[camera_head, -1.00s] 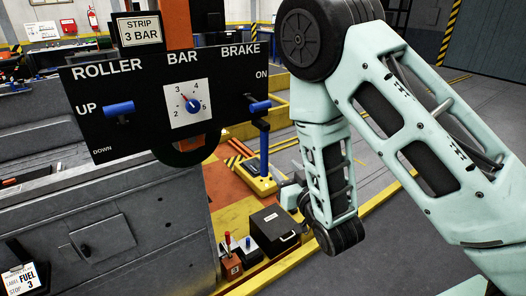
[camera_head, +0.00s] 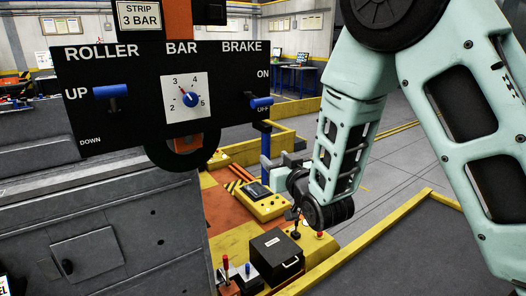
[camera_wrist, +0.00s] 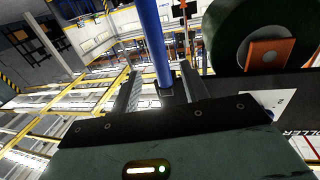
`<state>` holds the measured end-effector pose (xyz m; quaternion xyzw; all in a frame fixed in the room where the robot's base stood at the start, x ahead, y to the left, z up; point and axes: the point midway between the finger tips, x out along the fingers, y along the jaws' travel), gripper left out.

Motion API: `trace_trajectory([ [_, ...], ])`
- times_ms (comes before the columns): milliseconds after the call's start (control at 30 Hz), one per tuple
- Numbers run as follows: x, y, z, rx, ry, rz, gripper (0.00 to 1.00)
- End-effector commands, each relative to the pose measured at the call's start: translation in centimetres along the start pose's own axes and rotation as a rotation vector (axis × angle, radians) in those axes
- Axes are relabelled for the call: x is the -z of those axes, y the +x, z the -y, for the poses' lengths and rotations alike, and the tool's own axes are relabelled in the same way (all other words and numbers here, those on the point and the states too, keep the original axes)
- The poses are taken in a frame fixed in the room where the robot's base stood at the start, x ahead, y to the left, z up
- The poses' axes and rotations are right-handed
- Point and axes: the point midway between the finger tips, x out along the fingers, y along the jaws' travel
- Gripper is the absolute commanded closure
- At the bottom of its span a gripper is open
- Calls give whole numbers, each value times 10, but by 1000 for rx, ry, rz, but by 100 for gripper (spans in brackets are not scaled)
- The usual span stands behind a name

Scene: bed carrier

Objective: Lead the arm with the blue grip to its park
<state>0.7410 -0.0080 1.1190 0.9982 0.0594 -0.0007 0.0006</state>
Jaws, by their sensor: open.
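The blue grip (camera_head: 265,147) is an upright blue bar below the right end of the black panel (camera_head: 135,125) in the head view. My gripper (camera_head: 283,162) is beside its lower part, partly hidden behind my wrist. In the wrist view the blue grip (camera_wrist: 153,40) stands between the two fingers of my gripper (camera_wrist: 162,92). The fingers are open, with the bar between them; I cannot tell whether either finger touches it. No park is clearly identifiable in these frames.
The panel carries the roller lever (camera_head: 112,92) at UP, the bar dial (camera_head: 190,99) and the brake lever (camera_head: 261,102) near OFF. A grey machine body (camera_head: 110,235) fills the left. A black box (camera_head: 277,256) and yellow floor edging (camera_head: 385,232) lie below and right.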

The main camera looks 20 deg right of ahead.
Motion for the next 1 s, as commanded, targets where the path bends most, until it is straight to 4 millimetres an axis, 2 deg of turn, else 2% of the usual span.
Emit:
trace_trajectory([
  [200,4,43,-1,-2,0,-1,55],
  [433,3,77,0,-1,0,-1,55],
  [600,1,89,0,-1,1,0,55],
  [900,1,90,-1,-1,1,-1,55],
  [1000,1,90,-1,-1,1,-1,83],
])
